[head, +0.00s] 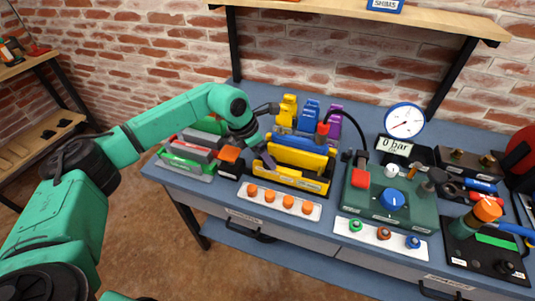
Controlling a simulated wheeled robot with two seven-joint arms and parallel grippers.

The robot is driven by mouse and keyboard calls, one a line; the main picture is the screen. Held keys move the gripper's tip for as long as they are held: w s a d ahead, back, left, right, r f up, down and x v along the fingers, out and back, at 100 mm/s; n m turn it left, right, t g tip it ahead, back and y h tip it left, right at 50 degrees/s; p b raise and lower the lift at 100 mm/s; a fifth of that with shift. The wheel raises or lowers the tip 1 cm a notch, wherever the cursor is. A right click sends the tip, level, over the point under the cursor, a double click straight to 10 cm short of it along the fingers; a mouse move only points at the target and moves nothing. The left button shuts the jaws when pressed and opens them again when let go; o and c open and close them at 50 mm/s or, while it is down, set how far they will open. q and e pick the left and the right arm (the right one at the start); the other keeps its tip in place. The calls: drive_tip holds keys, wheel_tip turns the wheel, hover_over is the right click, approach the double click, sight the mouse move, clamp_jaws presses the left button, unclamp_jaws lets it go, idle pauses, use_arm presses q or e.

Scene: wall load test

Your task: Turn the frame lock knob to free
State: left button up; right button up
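Two knobs with white marks show, and I cannot tell which is the frame lock knob. A blue knob (392,200) sits on the green gauge unit (362,204). An orange-topped knob or cap (487,210) stands on a dark plate (459,254) at the right. My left arm reaches in from the left. My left gripper (265,160) is small and dark, over the left end of the yellow frame (302,158), left of both knobs. Whether its fingers are open, or touch the frame, is too small to tell. My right gripper is not in view.
A round gauge (404,120) and a "0 bar" display (396,147) stand behind the green unit. White strips with orange buttons (288,202) and coloured buttons (383,234) line the front edge. Grey and green blocks (190,150) lie left. A shelf (370,17) hangs above.

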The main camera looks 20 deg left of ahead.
use_arm(q)
drive_tip(key=shift+x, duration=1.05)
drive_tip(key=shift+c, duration=0.3)
clamp_jaws()
